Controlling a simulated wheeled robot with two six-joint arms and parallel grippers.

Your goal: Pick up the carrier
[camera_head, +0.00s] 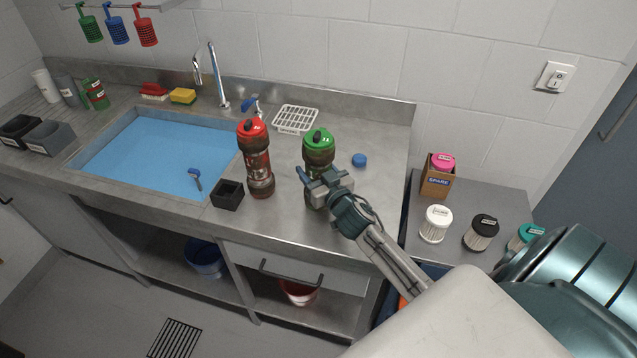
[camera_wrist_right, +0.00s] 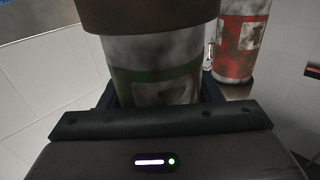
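A metal carrier with a green cap (camera_head: 319,146) stands upright on the steel counter. A similar carrier with a red cap (camera_head: 257,165) stands to its left, and its red band also shows in the right wrist view (camera_wrist_right: 236,50). My right gripper (camera_head: 318,182) is at the lower part of the green-capped carrier. In the right wrist view, the carrier's body with a green band (camera_wrist_right: 150,78) lies between the dark fingers, close to both. I cannot tell whether they press on it. My left gripper is not in view.
A blue sink (camera_head: 150,150) and a small black box (camera_head: 228,195) lie left of the carriers. Several filters, one white (camera_head: 435,223), stand on the lower right table.

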